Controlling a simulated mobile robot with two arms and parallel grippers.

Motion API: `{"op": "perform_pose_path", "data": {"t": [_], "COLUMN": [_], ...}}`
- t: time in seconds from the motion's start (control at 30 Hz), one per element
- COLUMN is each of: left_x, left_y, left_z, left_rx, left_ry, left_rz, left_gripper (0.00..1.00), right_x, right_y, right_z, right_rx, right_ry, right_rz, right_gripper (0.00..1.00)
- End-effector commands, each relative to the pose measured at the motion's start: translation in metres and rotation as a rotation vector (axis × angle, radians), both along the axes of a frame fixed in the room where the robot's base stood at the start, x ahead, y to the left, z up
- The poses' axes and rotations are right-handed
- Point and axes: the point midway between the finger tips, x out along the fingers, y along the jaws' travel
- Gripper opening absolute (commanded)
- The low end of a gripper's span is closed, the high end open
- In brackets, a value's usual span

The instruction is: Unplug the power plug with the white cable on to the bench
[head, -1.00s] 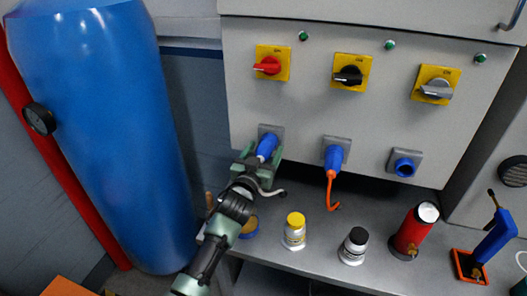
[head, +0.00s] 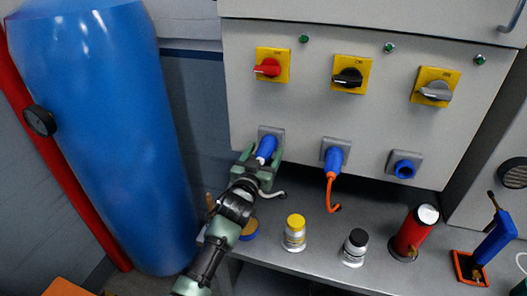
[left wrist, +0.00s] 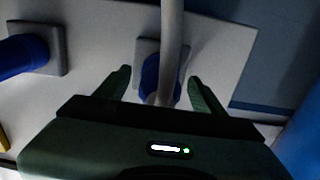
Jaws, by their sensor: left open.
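The blue power plug with the white cable (head: 267,148) sits in the leftmost socket on the grey panel, below the red switch. In the left wrist view the plug (left wrist: 151,76) shows partly behind its white cable (left wrist: 171,40), which crosses the middle of the picture. My left gripper (head: 259,161) is at this plug. Its two fingers (left wrist: 160,88) are spread, one on each side of the plug, with gaps visible. The cable's loose end (head: 275,193) shows beside the gripper. My right gripper is not in view.
A blue plug with an orange cable (head: 334,158) is in the middle socket; the right socket (head: 405,167) holds no cable. Bottles with yellow (head: 295,228) and black (head: 355,246) caps and a red cylinder (head: 414,232) stand on the bench (head: 325,204). A blue tank (head: 100,130) is at left.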

Motion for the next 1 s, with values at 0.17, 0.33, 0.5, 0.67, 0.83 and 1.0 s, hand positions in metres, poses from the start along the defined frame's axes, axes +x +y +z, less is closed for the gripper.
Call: {"op": "perform_pose_path", "data": {"t": [0.17,0.33,0.5,0.67,0.83,1.0], "left_x": [0.000,0.000,0.000,-0.005,-0.012,-0.018], "left_y": [0.000,0.000,0.000,0.002,0.004,0.006], "left_z": [0.000,0.000,0.001,0.002,0.000,0.001], "left_rx": [0.000,0.000,0.000,0.000,0.000,0.000], "left_ry": [0.000,0.000,-0.001,-0.001,0.001,0.000], "left_rz": [0.000,0.000,0.000,0.000,0.000,0.000], "left_gripper": [0.50,0.02,0.00,0.00,0.00,0.00], "right_x": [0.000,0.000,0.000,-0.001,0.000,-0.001], "right_y": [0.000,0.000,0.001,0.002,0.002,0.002], "right_z": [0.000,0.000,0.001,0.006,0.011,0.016], "right_rx": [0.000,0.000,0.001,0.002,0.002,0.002], "right_ry": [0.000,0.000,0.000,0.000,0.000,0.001], "right_rz": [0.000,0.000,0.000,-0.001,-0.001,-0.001], "right_gripper": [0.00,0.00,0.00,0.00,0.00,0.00]}}
